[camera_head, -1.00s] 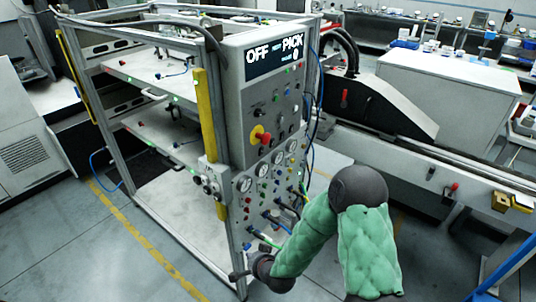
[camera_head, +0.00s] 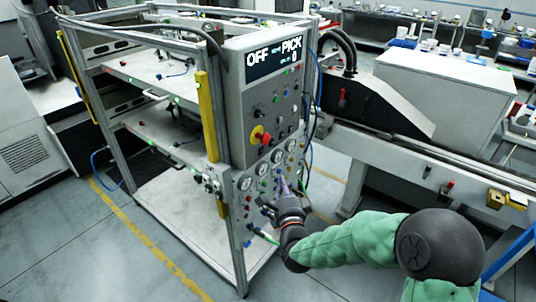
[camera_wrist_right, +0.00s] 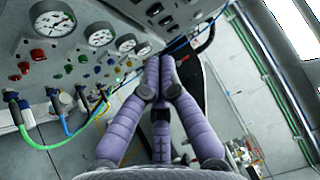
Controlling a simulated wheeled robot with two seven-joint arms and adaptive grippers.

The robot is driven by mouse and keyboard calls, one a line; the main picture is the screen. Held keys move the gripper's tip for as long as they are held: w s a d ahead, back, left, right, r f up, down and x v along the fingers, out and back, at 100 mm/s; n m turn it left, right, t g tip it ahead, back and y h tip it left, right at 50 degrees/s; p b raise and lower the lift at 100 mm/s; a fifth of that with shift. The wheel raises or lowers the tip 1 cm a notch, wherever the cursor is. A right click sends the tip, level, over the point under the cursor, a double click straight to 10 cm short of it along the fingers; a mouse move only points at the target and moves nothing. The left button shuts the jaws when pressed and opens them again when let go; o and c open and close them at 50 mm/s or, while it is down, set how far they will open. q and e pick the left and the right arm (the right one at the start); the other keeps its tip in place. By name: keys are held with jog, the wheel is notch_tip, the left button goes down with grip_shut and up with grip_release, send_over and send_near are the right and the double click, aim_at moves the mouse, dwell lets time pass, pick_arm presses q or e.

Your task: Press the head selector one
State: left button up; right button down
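The grey control panel (camera_head: 236,110) stands on the front of the metal frame, with a dark display (camera_head: 273,61) reading "OFF" and "PICK" above rows of small knobs and buttons. I cannot tell which control is head selector one, as the labels are too small to read. My right gripper (camera_head: 282,184) is in front of the panel's lower part, below the gauges. In the right wrist view its purple fingers (camera_wrist_right: 160,62) meet at the tips, with nothing seen between them, near the gauge row. Contact with the panel cannot be told. My left gripper is out of view.
A red and yellow emergency knob (camera_head: 260,136) sits mid-panel above several round gauges (camera_head: 262,169). Coloured hoses (camera_wrist_right: 40,140) leave fittings below the gauges. A blue cable (camera_wrist_right: 195,38) runs near the fingertips. A black-covered machine (camera_head: 375,105) stands to the right.

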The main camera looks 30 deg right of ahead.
aim_at(261, 151)
jog(key=shift+d+r, duration=0.1)
jog(key=shift+r, duration=0.05)
jog(key=w+a+b+x, duration=0.1)
jog(key=a+x, duration=0.1)
jog(key=x, duration=1.1)
jog(key=shift+a+r, duration=0.2)
jog(key=shift+a, duration=0.05)
jog(key=shift+s, duration=0.1)
